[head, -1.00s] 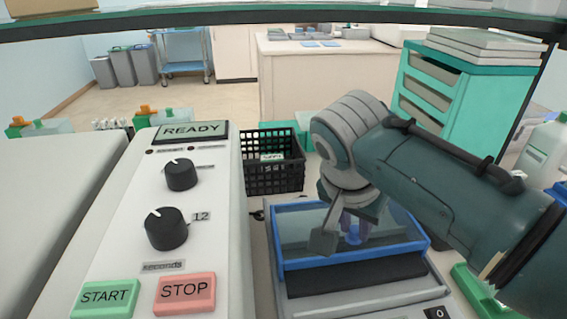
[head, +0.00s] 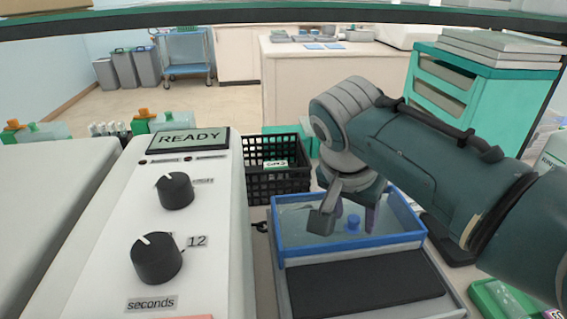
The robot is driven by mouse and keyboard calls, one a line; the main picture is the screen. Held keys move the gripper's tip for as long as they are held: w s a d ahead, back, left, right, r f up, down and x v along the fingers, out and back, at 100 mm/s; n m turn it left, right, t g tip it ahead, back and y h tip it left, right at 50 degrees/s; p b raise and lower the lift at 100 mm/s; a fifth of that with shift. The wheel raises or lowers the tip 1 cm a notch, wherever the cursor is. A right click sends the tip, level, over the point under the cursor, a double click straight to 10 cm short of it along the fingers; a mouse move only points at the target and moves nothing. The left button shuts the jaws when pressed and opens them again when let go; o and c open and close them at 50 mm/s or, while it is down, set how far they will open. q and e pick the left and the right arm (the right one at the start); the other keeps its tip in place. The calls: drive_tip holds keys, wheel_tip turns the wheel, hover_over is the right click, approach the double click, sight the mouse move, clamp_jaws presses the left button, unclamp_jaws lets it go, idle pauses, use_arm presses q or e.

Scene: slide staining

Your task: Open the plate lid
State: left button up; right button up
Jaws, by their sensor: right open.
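One finger looks tinted, as if seen through the panel. I cannot tell whether the gripper touches the lid. My left gripper is not in view.
A white control box (head: 85,255) with a READY display and two black knobs stands to the left. A black basket (head: 277,184) is behind the lid. A teal drawer unit (head: 440,115) stands at the back right, and a green tray (head: 490,295) lies at the front right.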

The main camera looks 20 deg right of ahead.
drive_tip(key=shift+r, duration=0.1)
drive_tip(key=p+v, duration=0.1)
drive_tip(key=v, duration=0.8)
drive_tip(key=shift+r+p, duration=0.35)
drive_tip(key=shift+p, duration=0.05)
drive_tip(key=shift+s+a, duration=0.1)
drive_tip(key=s+a+f+n+t+y, duration=0.1)
drive_tip(key=s+f+n+y, duration=0.1)
drive_tip(key=s+n, duration=0.65)
drive_tip(key=s+a+f+n+y, duration=0.15)
drive_tip(key=s+n, duration=0.35)
drive_tip(key=s, duration=0.7)
wheel_tip(320, 180, up, 36)
drive_tip(key=p, duration=3.5)
drive_tip(key=shift+s+f+y, duration=0.2)
drive_tip(key=shift+s+y, duration=0.1)
drive_tip(key=shift+y, duration=0.05)
